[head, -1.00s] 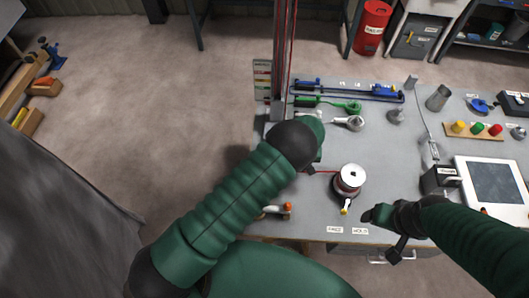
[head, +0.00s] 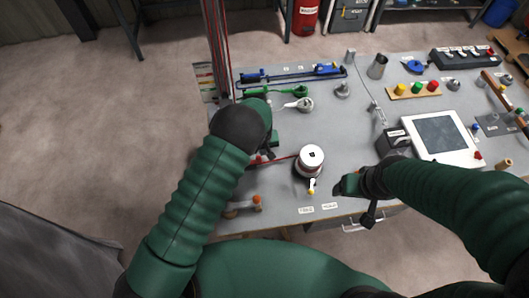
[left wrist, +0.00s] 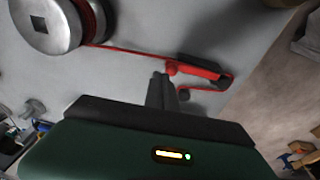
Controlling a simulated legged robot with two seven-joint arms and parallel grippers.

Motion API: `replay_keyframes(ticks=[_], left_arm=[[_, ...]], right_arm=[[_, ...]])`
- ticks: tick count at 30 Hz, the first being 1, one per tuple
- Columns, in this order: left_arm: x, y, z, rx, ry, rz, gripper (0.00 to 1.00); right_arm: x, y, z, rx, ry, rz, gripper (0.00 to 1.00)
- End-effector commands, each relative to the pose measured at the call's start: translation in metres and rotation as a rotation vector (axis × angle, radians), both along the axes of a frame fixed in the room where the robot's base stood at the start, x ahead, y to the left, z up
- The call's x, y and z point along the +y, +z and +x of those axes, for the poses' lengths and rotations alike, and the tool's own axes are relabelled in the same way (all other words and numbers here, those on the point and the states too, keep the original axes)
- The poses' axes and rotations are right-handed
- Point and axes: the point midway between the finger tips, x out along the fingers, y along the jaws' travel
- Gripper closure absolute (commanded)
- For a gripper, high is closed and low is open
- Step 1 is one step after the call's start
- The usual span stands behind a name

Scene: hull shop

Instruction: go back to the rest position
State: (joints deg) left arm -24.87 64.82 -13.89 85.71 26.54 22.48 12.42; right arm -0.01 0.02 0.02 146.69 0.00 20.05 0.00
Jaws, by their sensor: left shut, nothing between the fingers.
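My left gripper (head: 268,153) is over the left front part of the grey bench (head: 285,185), left of the white-topped spool (head: 310,160). My forearm hides part of it. In the left wrist view its fingers (left wrist: 161,80) are together and empty. They point towards a red lever-like part (left wrist: 197,70), where a red line from the spool (left wrist: 50,22) runs; I cannot tell whether they touch it. My right gripper (head: 344,187) is near the bench's front edge, right of the spool; its finger opening is too small and dark to read.
Red lines (head: 218,50) run upright at the bench's left end. An orange-tipped handle (head: 256,200) lies near my left forearm. A white-framed screen (head: 441,136), a button strip (head: 416,90) and a metal cup (head: 377,66) stand to the right. The floor at left is clear.

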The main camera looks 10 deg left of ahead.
Motion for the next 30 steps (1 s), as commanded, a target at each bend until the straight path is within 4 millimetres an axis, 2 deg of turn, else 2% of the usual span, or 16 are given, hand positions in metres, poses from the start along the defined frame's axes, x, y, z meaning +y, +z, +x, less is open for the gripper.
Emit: replay_keyframes(ticks=[1,6,10,17,20,23,26,30], left_arm=[[-0.010,0.028,-0.001,-0.002,-0.006,-0.003,1.00],[-0.026,0.069,-0.003,-0.005,-0.007,-0.004,1.00],[-0.031,0.084,-0.002,-0.005,-0.006,-0.005,1.00],[-0.033,0.087,-0.002,-0.006,-0.004,-0.006,1.00],[-0.023,0.088,-0.005,-0.009,-0.002,-0.009,1.00],[0.007,0.095,-0.021,-0.010,-0.012,-0.016,1.00],[0.048,0.104,-0.058,-0.018,-0.050,-0.021,1.00],[0.094,0.108,-0.129,-0.042,-0.147,0.001,1.00]], right_arm=[[0.000,0.023,0.000,-0.001,0.000,0.000,0.26],[0.000,0.048,0.001,-0.001,-0.001,0.000,0.26],[0.000,0.057,0.001,-0.001,0.000,0.000,0.26],[0.001,0.057,0.000,0.000,0.000,0.000,0.26],[0.000,0.042,0.000,-0.001,0.000,0.000,0.26],[0.000,0.008,0.000,0.000,0.000,0.000,0.26],[0.000,-0.034,0.000,0.000,0.000,0.000,0.26],[-0.001,-0.084,-0.001,0.000,0.000,0.000,0.26]])
